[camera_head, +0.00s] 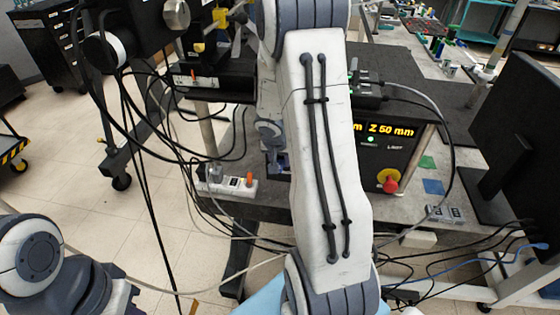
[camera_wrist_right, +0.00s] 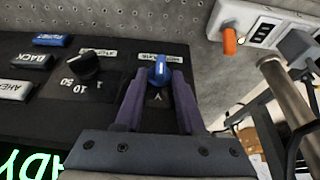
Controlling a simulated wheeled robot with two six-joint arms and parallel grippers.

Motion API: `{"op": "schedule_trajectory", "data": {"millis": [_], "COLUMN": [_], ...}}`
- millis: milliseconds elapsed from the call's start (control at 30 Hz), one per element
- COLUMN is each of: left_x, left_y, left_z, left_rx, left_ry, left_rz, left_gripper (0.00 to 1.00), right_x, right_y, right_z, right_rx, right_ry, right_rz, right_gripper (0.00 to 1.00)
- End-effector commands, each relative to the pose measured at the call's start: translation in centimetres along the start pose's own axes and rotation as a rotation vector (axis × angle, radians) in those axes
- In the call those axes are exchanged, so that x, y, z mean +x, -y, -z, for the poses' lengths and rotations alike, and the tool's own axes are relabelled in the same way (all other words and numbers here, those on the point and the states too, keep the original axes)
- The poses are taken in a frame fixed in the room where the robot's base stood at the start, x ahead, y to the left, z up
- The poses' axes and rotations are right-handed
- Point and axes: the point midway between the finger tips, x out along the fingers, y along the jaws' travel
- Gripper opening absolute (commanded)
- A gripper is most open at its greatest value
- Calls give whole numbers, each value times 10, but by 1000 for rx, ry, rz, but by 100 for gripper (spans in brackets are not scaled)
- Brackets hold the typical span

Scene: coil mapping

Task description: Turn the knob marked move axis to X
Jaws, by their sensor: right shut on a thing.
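The blue move axis knob (camera_wrist_right: 159,74) sits on the dark control panel (camera_wrist_right: 60,118) in the right wrist view, where the lettering is upside down. A white mark shows on the knob, and a "Y" is printed on the panel below it in the picture. My right gripper (camera_wrist_right: 158,88) is shut on the knob, with a purple finger on either side. In the head view the right gripper (camera_head: 279,162) is mostly hidden behind my right arm, and the knob is hidden. My left gripper is out of view.
A black knob (camera_wrist_right: 85,66) and several buttons, one of them blue (camera_wrist_right: 50,40), sit beside the blue knob. A power strip (camera_wrist_right: 262,28) with an orange switch lies close by. The box bears a red stop button (camera_head: 389,184). Cables hang around the table.

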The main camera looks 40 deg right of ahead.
Motion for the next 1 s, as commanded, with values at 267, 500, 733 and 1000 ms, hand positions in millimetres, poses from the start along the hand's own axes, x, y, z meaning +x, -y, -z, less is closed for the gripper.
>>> {"op": "schedule_trajectory", "data": {"millis": [267,500,733,1000], "left_x": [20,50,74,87], "left_y": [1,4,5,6], "left_z": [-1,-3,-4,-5], "left_rx": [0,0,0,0], "left_ry": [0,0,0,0], "left_rz": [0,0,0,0], "left_gripper": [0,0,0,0], "right_x": [4,8,9,10], "right_y": [6,13,18,22], "right_z": [-2,-3,-4,-4], "right_rx": [-52,-128,-201,-265], "right_ry": [-3,-3,-2,0], "right_rz": [-113,-295,-474,-632], "right_gripper": [0,0,0,0]}}
